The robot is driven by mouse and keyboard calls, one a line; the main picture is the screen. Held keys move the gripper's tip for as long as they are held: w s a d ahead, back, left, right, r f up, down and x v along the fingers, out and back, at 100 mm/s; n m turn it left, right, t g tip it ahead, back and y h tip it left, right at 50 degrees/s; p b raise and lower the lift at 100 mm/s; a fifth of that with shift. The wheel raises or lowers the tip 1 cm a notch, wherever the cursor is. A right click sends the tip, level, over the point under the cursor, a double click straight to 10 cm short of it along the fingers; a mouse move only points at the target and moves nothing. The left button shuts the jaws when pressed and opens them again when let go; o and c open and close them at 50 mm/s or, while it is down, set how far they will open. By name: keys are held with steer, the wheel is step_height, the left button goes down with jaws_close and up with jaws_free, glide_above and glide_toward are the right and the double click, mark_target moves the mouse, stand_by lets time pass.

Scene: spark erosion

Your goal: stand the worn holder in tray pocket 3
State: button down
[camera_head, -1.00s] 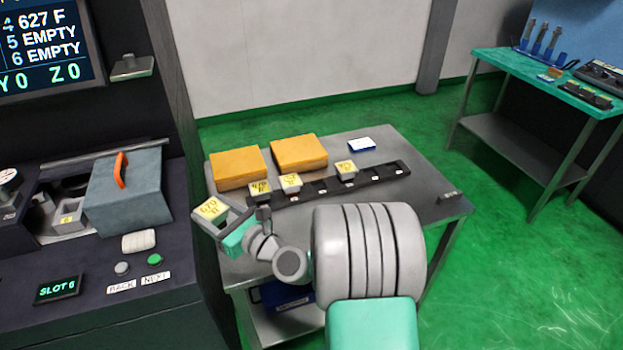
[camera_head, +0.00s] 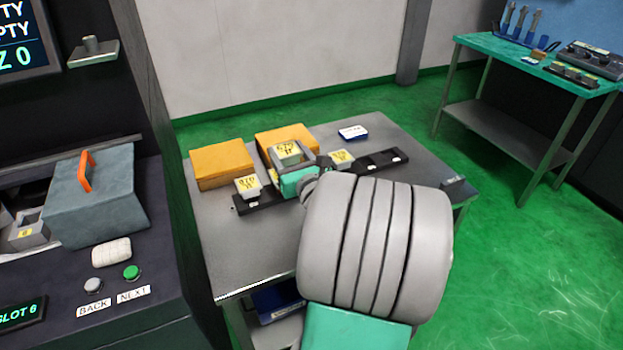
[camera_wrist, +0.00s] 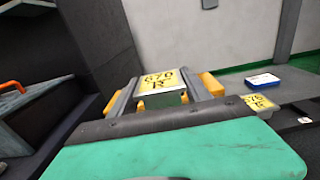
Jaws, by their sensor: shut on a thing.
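My gripper (camera_head: 290,166) is shut on a grey holder with a yellow label (camera_head: 288,152), held over the left-middle part of the black tray (camera_head: 383,162). In the wrist view the held holder (camera_wrist: 163,82) sits between the two dark fingers; its label seems to read 670 R. One labelled holder (camera_head: 247,186) stands at the tray's left end, and another (camera_head: 341,158) stands just right of my gripper. The pockets under my gripper, and any holder in them, are hidden. I cannot tell how far the held holder is above the tray.
Two orange-yellow boxes (camera_head: 222,162) lie behind the tray, the right one close behind my gripper. A blue-and-white box (camera_head: 353,132) lies at the table's back. The tray's right pockets look empty. The machine with a control panel (camera_head: 105,260) stands at the left.

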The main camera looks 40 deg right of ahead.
steer(key=w+d+f+b, duration=0.1)
steer(key=d+f, duration=0.2)
steer(key=w+d+f+b, duration=0.1)
steer(key=d+f, duration=0.2)
steer(key=d, duration=0.1)
steer(key=w+d+f+b, duration=0.1)
steer(key=d+f, duration=0.2)
steer(key=shift+w+d, duration=0.25)
steer(key=shift+d, duration=0.15)
step_height(320, 180, down, 3)
steer(key=shift+r+b, duration=0.1)
steer(key=shift+b, duration=0.5)
steer(key=shift+c, duration=2.4)
jaws_free()
steer(key=shift+f, duration=0.2)
steer(key=shift+r, duration=0.1)
